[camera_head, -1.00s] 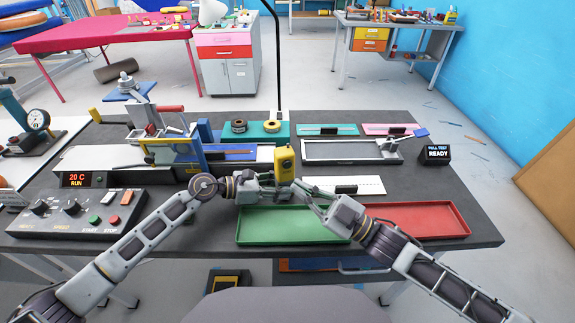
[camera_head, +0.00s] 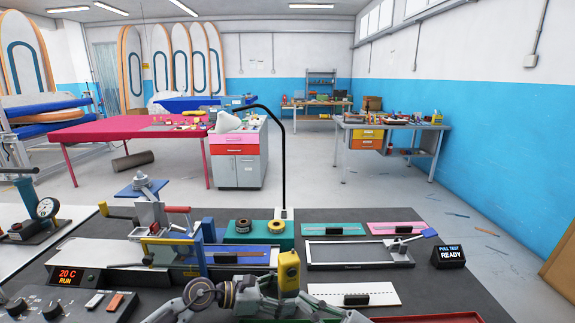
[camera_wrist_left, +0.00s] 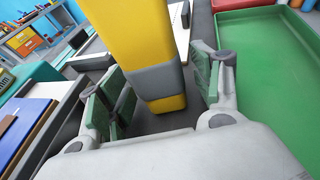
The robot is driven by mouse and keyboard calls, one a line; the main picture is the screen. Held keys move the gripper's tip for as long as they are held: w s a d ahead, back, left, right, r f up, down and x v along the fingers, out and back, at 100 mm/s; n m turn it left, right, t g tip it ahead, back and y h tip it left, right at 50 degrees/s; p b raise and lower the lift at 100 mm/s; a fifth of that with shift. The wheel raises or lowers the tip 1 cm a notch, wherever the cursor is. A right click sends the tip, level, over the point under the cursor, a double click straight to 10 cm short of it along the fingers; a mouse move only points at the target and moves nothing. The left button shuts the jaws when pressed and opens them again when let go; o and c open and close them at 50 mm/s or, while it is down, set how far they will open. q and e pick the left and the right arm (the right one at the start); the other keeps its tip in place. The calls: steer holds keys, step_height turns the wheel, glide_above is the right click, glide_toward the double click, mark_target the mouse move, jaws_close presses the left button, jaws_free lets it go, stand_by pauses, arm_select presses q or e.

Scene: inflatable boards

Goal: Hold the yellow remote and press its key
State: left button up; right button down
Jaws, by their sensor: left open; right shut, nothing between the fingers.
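The yellow remote (camera_head: 289,270) stands upright near the front middle of the bench in the head view, with a dark patch on its face. In the left wrist view it is a tall yellow body with a grey band (camera_wrist_left: 155,45). My left gripper (camera_wrist_left: 160,88) is open around it, with a green-padded finger on each side and a gap on the right side. In the head view my left gripper (camera_head: 275,297) is low in the picture. My right gripper (camera_head: 322,304) is shut and empty, just right of the remote. I cannot make out the key.
A green tray (camera_wrist_left: 268,55) lies beside the left gripper. A red tray (camera_head: 445,318) is at the front right. A white strip (camera_head: 378,291), a clamp frame (camera_head: 312,257) and a press (camera_head: 155,220) stand behind and around. A thin black post (camera_head: 284,170) rises behind the remote.

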mark_target(279, 268)
arm_select(q)
step_height(279, 268, up, 9)
steer(key=shift+r, duration=0.1)
stand_by(0.4)
steer(key=shift+r, duration=0.1)
stand_by(0.3)
step_height(279, 268, up, 9)
steer(key=p, duration=0.9)
steer(key=shift+r+p, duration=0.4)
steer(key=shift+p, duration=0.2)
